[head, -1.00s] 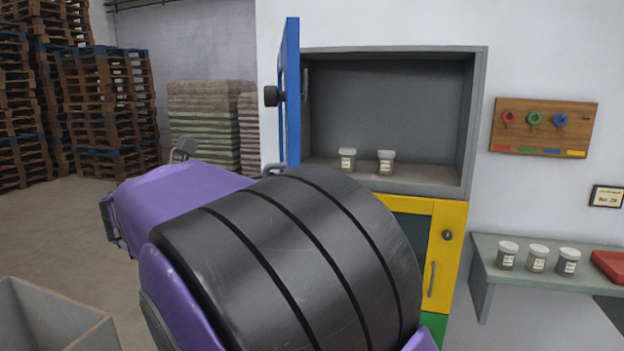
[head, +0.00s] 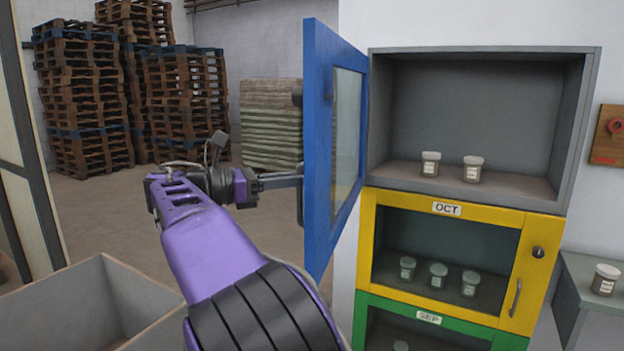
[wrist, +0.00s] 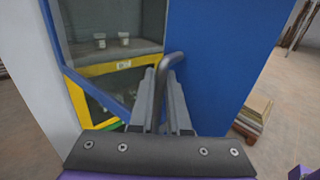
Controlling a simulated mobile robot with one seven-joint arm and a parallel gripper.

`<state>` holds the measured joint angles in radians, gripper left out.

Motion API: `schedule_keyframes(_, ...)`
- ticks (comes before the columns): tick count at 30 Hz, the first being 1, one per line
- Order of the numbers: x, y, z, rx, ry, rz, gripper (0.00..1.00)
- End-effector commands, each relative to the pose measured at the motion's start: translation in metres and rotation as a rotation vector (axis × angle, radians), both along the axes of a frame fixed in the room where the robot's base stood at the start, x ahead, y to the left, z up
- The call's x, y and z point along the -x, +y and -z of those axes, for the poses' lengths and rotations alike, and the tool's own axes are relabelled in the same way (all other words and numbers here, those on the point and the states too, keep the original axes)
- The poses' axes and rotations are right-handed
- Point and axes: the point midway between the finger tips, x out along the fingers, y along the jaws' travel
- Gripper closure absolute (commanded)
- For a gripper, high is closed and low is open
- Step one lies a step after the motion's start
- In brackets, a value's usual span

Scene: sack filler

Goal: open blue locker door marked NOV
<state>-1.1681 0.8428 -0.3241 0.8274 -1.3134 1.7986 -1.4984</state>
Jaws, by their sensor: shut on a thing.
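The blue locker door (head: 318,150) stands swung wide open at the left of the top compartment, with its glass pane seen at a slant. It also fills much of the wrist view (wrist: 222,60). No NOV label is readable in these frames. The open compartment (head: 480,105) holds two small lidded jars (head: 431,163) on its floor. My gripper (head: 285,181) reaches the door's outer face from the left. In the wrist view its fingers (wrist: 165,95) are shut on the door's curved grey handle (wrist: 174,62). In the head view the handle is mostly hidden.
Below are a yellow door marked OCT (head: 540,260) and a green door marked SEP (head: 510,341), both shut. A grey bin (head: 60,300) stands at the lower left. A shelf with a jar (head: 606,279) is at the right. Pallet stacks (head: 90,100) stand at the back left.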

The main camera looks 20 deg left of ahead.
Motion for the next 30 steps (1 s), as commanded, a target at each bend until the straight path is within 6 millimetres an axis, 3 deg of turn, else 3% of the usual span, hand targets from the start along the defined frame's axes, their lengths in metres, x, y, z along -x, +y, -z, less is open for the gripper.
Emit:
schedule_keyframes(9, 0.001, 0.012, -0.002, 0.0, -0.006, 0.023, 1.0)
schedule_keyframes(25, 0.001, 0.014, -0.003, 0.001, -0.005, 0.026, 1.0)
schedule_keyframes(26, 0.001, 0.014, -0.003, 0.0, -0.006, 0.026, 0.83)
schedule_keyframes(27, 0.001, 0.014, -0.003, 0.0, -0.006, 0.026, 0.76)
schedule_keyframes(30, 0.001, 0.014, -0.002, 0.0, -0.004, 0.026, 0.73)
